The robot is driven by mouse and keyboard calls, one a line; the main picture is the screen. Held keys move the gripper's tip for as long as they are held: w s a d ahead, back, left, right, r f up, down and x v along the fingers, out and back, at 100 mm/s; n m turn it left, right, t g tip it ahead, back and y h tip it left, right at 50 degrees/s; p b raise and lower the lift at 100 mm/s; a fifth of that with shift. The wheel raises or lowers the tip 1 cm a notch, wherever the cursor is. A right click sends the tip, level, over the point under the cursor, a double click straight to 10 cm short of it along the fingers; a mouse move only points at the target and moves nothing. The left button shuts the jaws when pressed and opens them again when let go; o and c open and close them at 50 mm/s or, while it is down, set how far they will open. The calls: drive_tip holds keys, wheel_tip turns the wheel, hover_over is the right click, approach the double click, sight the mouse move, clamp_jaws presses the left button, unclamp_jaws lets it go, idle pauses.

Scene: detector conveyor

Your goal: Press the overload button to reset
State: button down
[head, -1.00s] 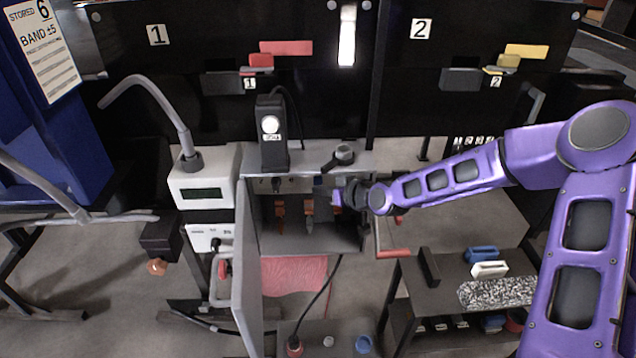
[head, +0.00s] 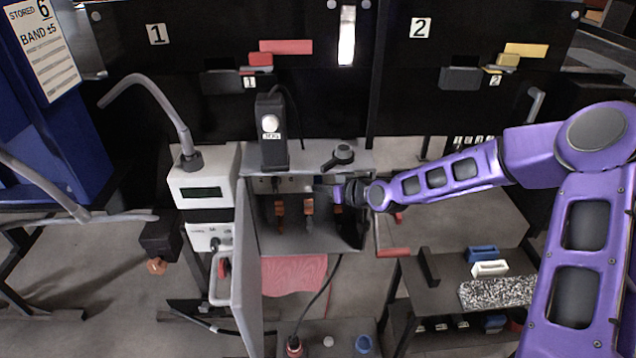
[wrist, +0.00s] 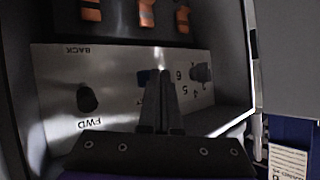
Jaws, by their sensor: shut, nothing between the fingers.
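The open grey control box (head: 300,240) stands in the middle of the head view. In the wrist view its light panel (wrist: 62,75) appears upside down. A small blue button (wrist: 143,76) with a partly covered label sits on this panel, between a black FWD/BACK knob (wrist: 88,98) and a black numbered dial (wrist: 201,73). I take it for the overload button. My gripper (wrist: 160,78) is shut and empty. Its fingertips overlap the button's right edge in the wrist view; I cannot tell whether they touch. My gripper (head: 326,190) also shows inside the box opening in the head view.
Orange-marked parts (wrist: 146,12) hang beyond the panel. The box door (head: 246,280) stands open at the left. A black lamp unit (head: 271,130) and a black knob (head: 343,154) are on top. A shelf (head: 425,305) with blocks stands right.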

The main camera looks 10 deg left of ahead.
drive_tip(key=shift+w+a+r, duration=0.25)
drive_tip(key=shift+w+r, duration=0.35)
drive_tip(key=shift+r, duration=0.1)
idle(1.3)
drive_tip(key=shift+s, duration=0.1)
idle(0.4)
drive_tip(key=shift+s+d+f, duration=0.2)
drive_tip(key=shift+s+d, duration=0.05)
drive_tip(key=shift+s, duration=0.5)
drive_tip(key=shift+s+d+f, duration=0.2)
drive_tip(key=shift+s, duration=0.5)
drive_tip(key=shift+s+d+f, duration=0.2)
drive_tip(key=shift+s+d, duration=0.05)
drive_tip(key=shift+s, duration=0.5)
